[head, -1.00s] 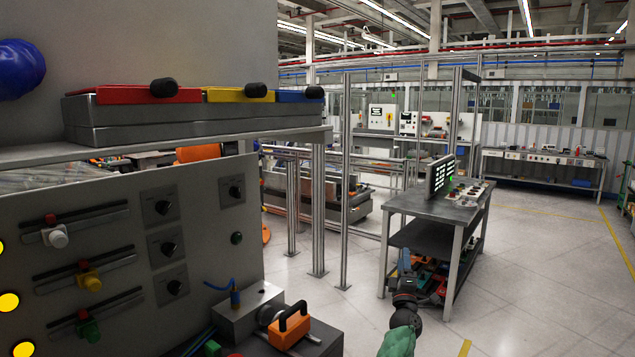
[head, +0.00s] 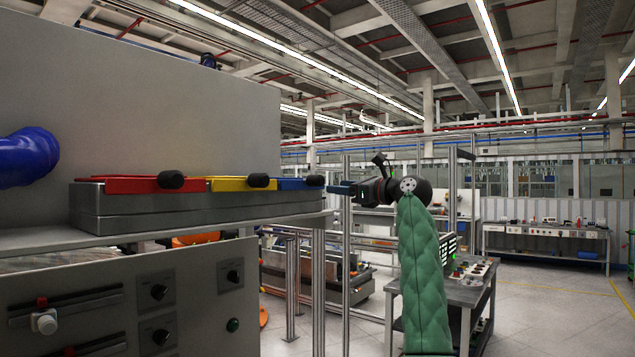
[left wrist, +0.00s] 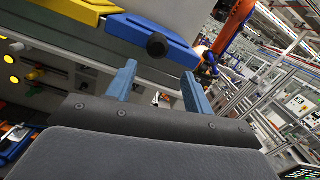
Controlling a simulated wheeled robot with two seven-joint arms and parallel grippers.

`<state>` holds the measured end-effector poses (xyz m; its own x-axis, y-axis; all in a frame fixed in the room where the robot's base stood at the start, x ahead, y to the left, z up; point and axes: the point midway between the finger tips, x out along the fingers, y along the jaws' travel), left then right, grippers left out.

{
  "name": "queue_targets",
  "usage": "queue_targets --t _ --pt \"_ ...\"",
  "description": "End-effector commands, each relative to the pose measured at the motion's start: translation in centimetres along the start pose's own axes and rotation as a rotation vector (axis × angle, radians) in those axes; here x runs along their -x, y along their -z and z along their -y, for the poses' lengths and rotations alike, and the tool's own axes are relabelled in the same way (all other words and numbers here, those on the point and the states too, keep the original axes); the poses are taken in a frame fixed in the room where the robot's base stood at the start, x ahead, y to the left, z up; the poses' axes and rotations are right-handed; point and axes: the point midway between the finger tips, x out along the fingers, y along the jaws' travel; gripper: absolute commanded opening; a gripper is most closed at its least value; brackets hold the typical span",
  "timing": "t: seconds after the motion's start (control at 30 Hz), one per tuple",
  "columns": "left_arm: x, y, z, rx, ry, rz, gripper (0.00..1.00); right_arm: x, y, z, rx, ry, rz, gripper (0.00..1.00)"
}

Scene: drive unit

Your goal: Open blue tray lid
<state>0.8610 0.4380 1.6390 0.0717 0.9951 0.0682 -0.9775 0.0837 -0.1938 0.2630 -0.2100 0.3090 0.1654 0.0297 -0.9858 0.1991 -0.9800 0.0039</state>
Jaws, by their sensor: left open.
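The blue tray lid (head: 292,184) lies flat at the right end of a grey tray box (head: 200,208), with a dark round knob (head: 315,180) at its front right. In the left wrist view, the blue lid (left wrist: 135,38) and its black knob (left wrist: 157,45) are just beyond the fingers. My left gripper (head: 338,189) points left at about knob height, close to the right of the knob in the picture. Its two blue fingers (left wrist: 160,85) are spread apart with nothing between them. The knob is not between the fingers. My right gripper is not in view.
A yellow lid (head: 228,184) and a red lid (head: 140,185) lie beside the blue one, each with a dark knob. The box stands on a grey shelf (head: 50,241). A blue rounded object (head: 28,158) is at the far left. A metal post (head: 318,290) stands below the shelf's end.

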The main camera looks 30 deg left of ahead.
Motion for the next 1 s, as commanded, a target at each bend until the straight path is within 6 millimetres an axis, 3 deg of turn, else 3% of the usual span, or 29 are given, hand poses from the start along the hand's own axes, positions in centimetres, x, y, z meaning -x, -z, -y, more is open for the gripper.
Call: queue_targets --t 0.1,0.33,0.7,1.0 --pt "-0.2 -1.4 -0.5 0.051 -0.007 -0.050 0.52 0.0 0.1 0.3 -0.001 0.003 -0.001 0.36" --pt "-1.1 -1.9 -0.6 0.068 -0.011 -0.070 0.52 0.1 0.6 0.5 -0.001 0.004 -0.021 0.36" --pt "-5.3 -1.8 -0.6 0.066 -0.011 -0.068 0.52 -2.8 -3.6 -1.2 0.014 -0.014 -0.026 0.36" --pt "-7.7 -1.4 -0.7 0.067 -0.009 -0.067 0.52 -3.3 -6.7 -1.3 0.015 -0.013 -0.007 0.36"
